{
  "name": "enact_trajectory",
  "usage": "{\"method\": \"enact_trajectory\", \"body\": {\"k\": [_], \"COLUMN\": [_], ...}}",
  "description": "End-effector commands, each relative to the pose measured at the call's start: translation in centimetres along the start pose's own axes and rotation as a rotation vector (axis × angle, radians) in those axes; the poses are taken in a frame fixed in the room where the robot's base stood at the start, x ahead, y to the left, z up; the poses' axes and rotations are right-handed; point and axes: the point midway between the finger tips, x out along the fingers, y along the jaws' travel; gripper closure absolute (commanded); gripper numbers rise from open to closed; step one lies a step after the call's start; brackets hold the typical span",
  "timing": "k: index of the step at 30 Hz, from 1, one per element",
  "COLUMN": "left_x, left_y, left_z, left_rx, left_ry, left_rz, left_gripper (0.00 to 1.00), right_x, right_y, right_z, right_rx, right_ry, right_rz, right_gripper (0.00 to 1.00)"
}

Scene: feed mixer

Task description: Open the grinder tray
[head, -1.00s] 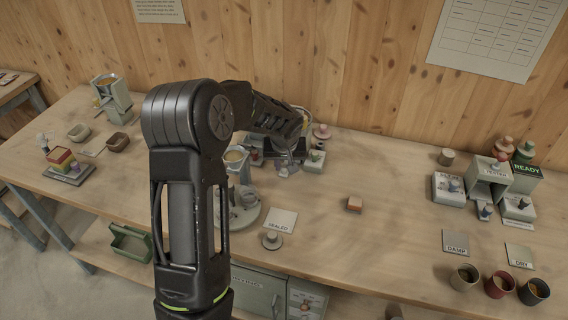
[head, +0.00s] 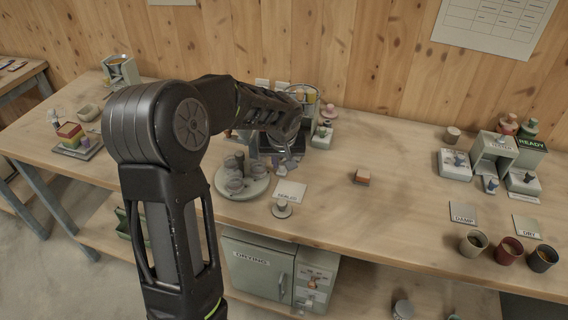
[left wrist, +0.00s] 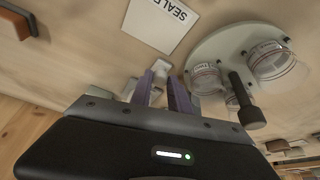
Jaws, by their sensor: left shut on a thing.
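The grinder (head: 308,98) stands at the back of the bench in the head view, partly hidden by my left arm. My left gripper (head: 283,163) is low in front of it. In the left wrist view, its purple fingers (left wrist: 167,92) are shut on a small pale piece (left wrist: 159,72), which looks like the handle of the grinder tray. The rest of the tray is hidden by the gripper and wrist, so how far it stands out cannot be told. My right gripper is not in view.
A round stand with jars (head: 246,190) is close beside the gripper, also in the left wrist view (left wrist: 200,52). The SEALED card (head: 289,190) and a round knobbed weight (head: 282,209) lie in front. An orange-topped block (head: 362,177) is to the right, with bare bench around it.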

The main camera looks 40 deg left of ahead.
Motion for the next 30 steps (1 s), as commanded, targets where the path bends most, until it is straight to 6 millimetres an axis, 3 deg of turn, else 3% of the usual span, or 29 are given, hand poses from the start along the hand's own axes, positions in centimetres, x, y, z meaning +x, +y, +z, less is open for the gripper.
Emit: {"method": "enact_trajectory", "body": {"k": [9,10,18,30], "left_x": [-0.3,-0.3,-0.3,-1.3], "left_y": [-0.1,-0.1,-0.1,0.0], "left_z": [0.0,0.0,0.0,-0.1], "left_rx": [-0.001,-0.001,-0.001,-0.001], "left_ry": [0.003,0.003,0.003,0.006], "left_rz": [0.001,0.001,0.001,0.003], "left_gripper": [1.0,0.76,0.56,0.56], "right_x": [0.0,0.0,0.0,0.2], "right_y": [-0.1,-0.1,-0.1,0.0], "right_z": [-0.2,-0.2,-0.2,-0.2], "right_rx": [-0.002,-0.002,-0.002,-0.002], "right_ry": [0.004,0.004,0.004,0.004], "right_rz": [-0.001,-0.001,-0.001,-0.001], "right_gripper": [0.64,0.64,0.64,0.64]}}
